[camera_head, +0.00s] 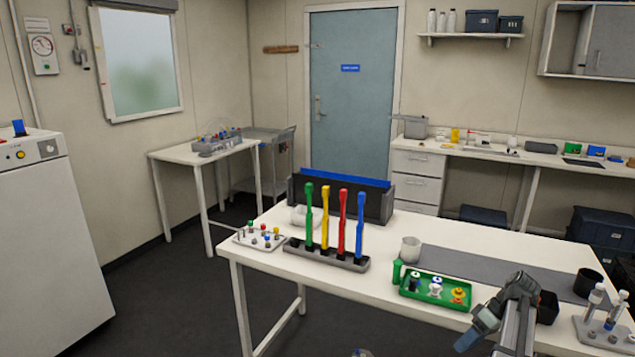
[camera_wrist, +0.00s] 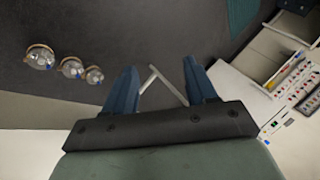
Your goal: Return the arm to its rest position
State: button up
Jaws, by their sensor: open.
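My gripper (camera_head: 468,338) shows at the lower right of the head view, at the front edge of the white table, with its blue-grey fingers tilted down and left. In the wrist view my gripper (camera_wrist: 160,68) has its two blue fingers spread apart. Nothing is held between them. A thin pale bent bar (camera_wrist: 165,84) shows in the gap, in the background over dark floor. My arm rises at the table's front edge, hiding part of the table there.
The wrist view shows three round glass vessels (camera_wrist: 70,67) and a drawer unit (camera_wrist: 268,55).

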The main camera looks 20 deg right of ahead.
jog(key=s+a+f+m+g+h, duration=0.15)
jog(key=a+f+g, duration=0.35)
jog(key=a+f, duration=2.25)
jog(key=s+a+f+g+h, duration=0.1)
jog(key=s+a+f+h, duration=0.1)
jog(key=s+a+f, duration=0.5)
jog(key=s+a+f+m+g+h, duration=0.1)
jog(key=s+a+f+g+h, duration=0.1)
jog(key=s+a+f, duration=0.5)
jog(key=s+a+h, duration=0.1)
jog(key=s, duration=0.4)
jog(key=shift+s+f, duration=0.25)
jog(key=shift+s, duration=0.1)
